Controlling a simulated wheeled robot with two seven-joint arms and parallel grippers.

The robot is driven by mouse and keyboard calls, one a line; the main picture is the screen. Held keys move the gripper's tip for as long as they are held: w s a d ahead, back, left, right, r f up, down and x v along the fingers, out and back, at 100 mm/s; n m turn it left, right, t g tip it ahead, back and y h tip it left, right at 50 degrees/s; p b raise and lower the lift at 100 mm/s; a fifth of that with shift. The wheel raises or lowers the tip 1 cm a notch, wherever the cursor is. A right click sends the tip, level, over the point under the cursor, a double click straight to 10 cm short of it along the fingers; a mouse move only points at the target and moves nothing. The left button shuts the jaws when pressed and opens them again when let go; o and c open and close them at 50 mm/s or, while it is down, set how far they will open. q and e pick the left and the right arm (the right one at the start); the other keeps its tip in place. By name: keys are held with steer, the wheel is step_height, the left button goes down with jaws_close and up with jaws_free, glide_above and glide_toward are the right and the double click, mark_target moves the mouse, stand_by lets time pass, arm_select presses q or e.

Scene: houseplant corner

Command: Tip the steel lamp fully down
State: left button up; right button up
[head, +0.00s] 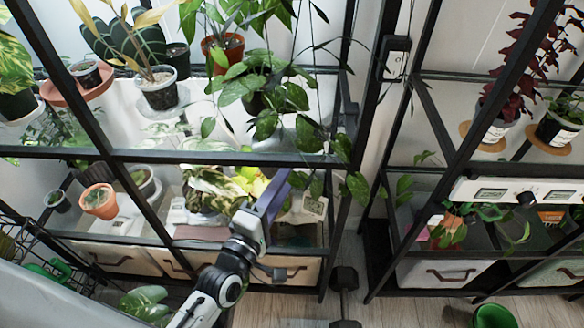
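I cannot surely pick out the steel lamp in the head view; leaves and shelf bars cover much of the shelves. My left arm rises from the bottom of the picture, and my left gripper (276,190) reaches to the front of the left shelf unit, by its lower glass shelf. The gripper is seen from behind and edge-on, close to leafy plants and a small white device (314,206). Its fingertips and anything between them are hard to make out. My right gripper is out of view.
A black-framed shelf unit (180,157) holds potted plants, including a terracotta pot (99,201), with drawers below. A second unit at right carries a white panel with displays (490,194). A dumbbell (344,290) and a green pot (494,317) stand on the wooden floor.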

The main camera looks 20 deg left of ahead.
arm_select(q)
steer(key=w, duration=0.5)
steer(key=shift+w+d, duration=0.3)
jaws_close()
